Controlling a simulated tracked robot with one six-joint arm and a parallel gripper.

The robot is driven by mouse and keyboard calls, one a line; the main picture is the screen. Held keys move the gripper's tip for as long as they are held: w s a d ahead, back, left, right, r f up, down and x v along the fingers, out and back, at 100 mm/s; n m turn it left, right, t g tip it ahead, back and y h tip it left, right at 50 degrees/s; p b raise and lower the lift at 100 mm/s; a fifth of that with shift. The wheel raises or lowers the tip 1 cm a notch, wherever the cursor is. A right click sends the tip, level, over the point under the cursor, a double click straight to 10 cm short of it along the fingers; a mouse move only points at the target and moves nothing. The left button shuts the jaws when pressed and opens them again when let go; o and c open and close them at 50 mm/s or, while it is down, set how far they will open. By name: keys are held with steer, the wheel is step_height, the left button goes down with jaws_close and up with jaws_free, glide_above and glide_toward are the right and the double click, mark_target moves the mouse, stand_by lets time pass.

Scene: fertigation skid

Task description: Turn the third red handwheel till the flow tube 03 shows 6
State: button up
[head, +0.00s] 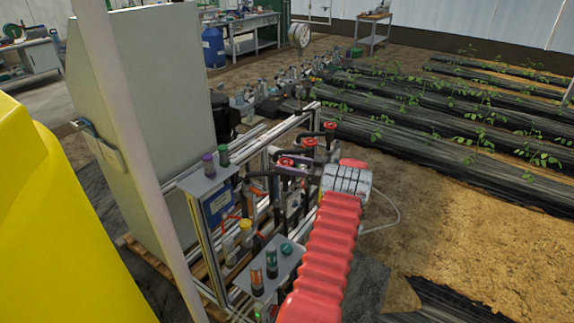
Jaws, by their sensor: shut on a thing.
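A row of red handwheels sits on the metal frame of the skid: a far one (330,126), a middle one (309,143) and the nearest visible one (286,161). My red-sleeved arm reaches up from the bottom, and its grey wrist is just right of the nearest wheel. My gripper (302,166) is small and dark here and points left from the wrist. It appears shut on the nearest red handwheel, though its fingertips are hard to make out. The flow tubes and their readings cannot be made out.
A small panel with purple and green knobs (209,183) and a lower panel with orange and green parts (270,268) stand left of my arm. A tall grey cabinet (150,110) is further left. Bare soil (480,215) and plant rows lie to the right.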

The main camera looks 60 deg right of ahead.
steer(key=shift+n+g+y, duration=0.3)
steer(key=shift+n+y, duration=0.8)
steer(key=shift+y, duration=0.6)
steer(key=o, duration=1)
steer(key=shift+o, duration=0.2)
steer(key=v, duration=0.7)
steer(key=shift+s, duration=0.2)
steer(key=shift+d, duration=0.1)
